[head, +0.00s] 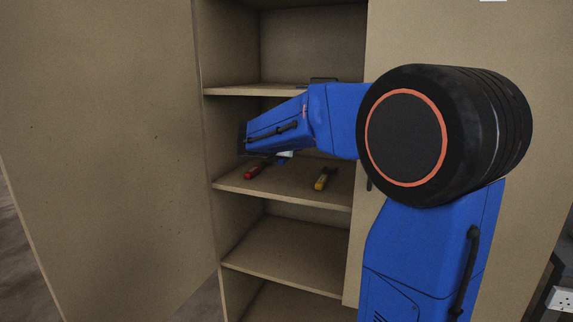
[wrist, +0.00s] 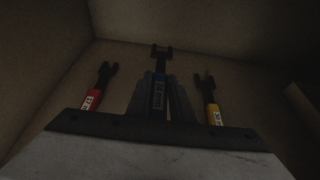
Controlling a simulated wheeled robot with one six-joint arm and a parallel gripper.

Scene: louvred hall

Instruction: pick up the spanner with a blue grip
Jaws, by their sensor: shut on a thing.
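The spanner with a blue grip (wrist: 158,94) is in the middle of the wrist view, its dark open jaw pointing away from me. My gripper (wrist: 160,92) has its two fingers closed on either side of the blue grip. I cannot tell whether the spanner rests on the shelf or is slightly above it. In the head view my arm reaches into the cupboard and hides most of my gripper and the spanner.
A red-grip spanner (wrist: 92,98) lies to the left and a yellow-grip spanner (wrist: 213,112) to the right; both lie on the middle shelf (head: 300,191). An upper shelf (head: 250,91) is close above my arm. The open door (head: 110,150) stands at left.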

